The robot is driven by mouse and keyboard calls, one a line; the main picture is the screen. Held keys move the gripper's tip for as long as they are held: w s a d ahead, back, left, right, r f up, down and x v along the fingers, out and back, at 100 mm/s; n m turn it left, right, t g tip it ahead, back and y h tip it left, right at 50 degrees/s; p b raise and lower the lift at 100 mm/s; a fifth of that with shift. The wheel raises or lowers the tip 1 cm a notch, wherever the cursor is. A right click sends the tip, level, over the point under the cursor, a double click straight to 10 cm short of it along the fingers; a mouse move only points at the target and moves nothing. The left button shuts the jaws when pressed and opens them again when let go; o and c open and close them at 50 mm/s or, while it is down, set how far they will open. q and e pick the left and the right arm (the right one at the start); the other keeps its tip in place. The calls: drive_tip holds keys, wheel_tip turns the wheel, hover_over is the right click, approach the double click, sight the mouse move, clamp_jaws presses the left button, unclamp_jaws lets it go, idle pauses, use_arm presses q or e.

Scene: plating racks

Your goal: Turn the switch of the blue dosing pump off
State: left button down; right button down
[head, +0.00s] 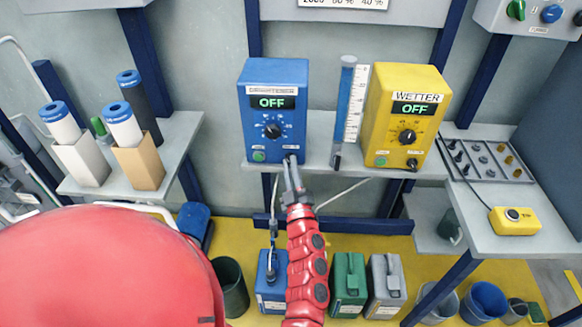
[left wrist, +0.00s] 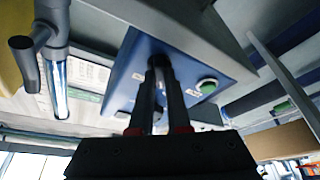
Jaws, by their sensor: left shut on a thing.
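The blue dosing pump (head: 273,100) stands on the wall shelf, and its display (head: 272,103) reads OFF. It has a black dial (head: 272,131) and a green button (head: 259,156) on its front. My left gripper (head: 291,160) reaches up to the lower right corner of that front, where it is shut on the small dark switch, mostly hidden by the fingers. The left wrist view shows the fingers (left wrist: 159,65) against the blue face (left wrist: 190,65), with the green button (left wrist: 207,86) beside them. My right gripper is in neither view.
The yellow WETTER pump (head: 407,110), also reading OFF, stands to the right beyond a clear gauge tube (head: 346,105). Cartridges in holders (head: 137,160) stand at left. A yellow button box (head: 514,221) is on the right bench. Canisters (head: 348,285) stand below the shelf.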

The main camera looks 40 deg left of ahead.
use_arm(q)
drive_tip(key=c, duration=0.9)
unclamp_jaws()
drive_tip(key=v, duration=1.7)
drive_tip(key=shift+s+d+f, duration=0.1)
